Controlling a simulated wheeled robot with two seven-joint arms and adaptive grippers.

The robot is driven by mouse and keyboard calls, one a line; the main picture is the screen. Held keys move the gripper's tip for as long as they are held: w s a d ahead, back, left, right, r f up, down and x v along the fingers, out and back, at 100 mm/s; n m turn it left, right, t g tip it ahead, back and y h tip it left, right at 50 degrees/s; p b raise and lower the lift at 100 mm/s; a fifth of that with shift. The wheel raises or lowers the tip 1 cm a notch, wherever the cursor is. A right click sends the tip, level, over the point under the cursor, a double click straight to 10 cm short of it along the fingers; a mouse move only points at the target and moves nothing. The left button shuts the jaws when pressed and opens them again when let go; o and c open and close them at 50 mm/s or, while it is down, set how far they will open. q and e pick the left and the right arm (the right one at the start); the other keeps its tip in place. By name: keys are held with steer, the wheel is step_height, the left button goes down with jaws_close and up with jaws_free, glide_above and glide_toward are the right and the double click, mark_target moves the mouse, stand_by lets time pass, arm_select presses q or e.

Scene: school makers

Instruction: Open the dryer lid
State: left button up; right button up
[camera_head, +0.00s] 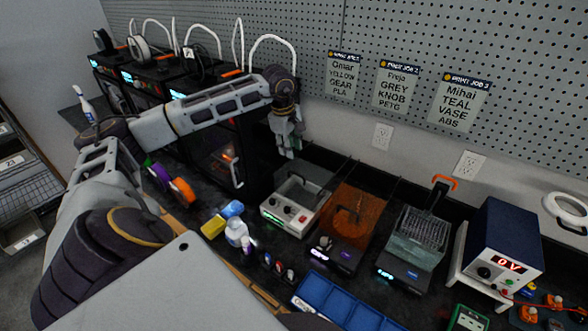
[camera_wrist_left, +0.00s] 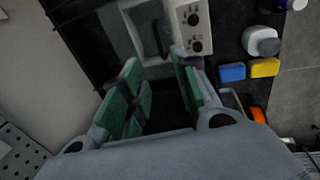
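Three bench units stand in a row in the head view: a pale box with a grey top and front knobs (camera_head: 292,204), a dark unit with a translucent orange cover (camera_head: 352,218), and a unit with a wire basket (camera_head: 418,236). I cannot tell for certain which is the dryer; the covers look down. My left gripper (camera_head: 291,142) hangs behind and above the pale box, apart from it. In the left wrist view its green-padded fingers (camera_wrist_left: 162,92) are open and empty, with the knobbed box (camera_wrist_left: 190,28) beyond them. My right gripper is not in view.
Black printers (camera_head: 205,120) with white tubes stand to the left along the pegboard wall. Bottles (camera_head: 236,232), filament spools (camera_head: 183,191) and a blue tray (camera_head: 340,304) lie in front. A blue power supply (camera_head: 500,244) stands at the right.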

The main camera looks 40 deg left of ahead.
arm_select(q)
steer(key=f, duration=0.3)
steer(key=w+f+p, duration=0.1)
steer(key=f, duration=0.3)
steer(key=w+f+p, duration=0.1)
steer(key=f, duration=0.3)
steer(key=shift+w+a+f, duration=0.1)
steer(key=shift+a+f, duration=0.05)
jaws_close()
